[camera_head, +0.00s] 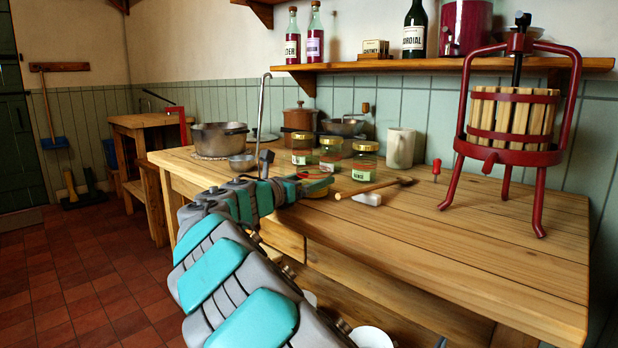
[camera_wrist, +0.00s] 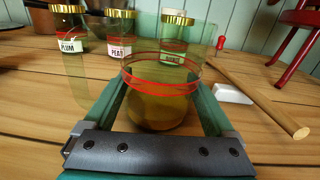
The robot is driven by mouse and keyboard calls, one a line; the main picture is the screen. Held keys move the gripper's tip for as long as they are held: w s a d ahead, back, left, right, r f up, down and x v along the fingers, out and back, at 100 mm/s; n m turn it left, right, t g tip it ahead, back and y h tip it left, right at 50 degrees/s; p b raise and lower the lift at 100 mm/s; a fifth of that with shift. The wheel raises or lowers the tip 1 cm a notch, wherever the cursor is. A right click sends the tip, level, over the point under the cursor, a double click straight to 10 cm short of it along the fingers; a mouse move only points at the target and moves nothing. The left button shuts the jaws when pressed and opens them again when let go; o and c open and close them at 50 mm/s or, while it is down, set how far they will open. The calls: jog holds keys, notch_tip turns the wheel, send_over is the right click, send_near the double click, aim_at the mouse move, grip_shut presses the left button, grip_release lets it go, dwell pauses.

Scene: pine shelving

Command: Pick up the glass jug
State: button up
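The glass jug (camera_wrist: 160,103) is clear and greenish with red bands, and looks amber in its lower part. In the wrist view it stands upright between the two teal fingers of my gripper (camera_wrist: 162,95). The fingers lie along its left and right sides; I cannot tell whether they press on it. A pale curved shape at its left may be its handle. In the head view my gripper (camera_head: 300,187) is low over the worktop, and only the red bands and a yellowish base of the jug show beyond it.
Several labelled jars with gold lids (camera_head: 364,160) stand behind the jug on the worktop (camera_head: 480,250). A wooden-handled tool (camera_head: 372,188) and a white block (camera_head: 367,199) lie right of it. A red press (camera_head: 515,155) stands farther right. A ladle (camera_head: 243,162) and pot (camera_head: 218,140) are left.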

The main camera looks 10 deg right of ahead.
jog(key=c, duration=1.2)
jog(key=shift+o, duration=0.2)
jog(key=shift+r, duration=0.15)
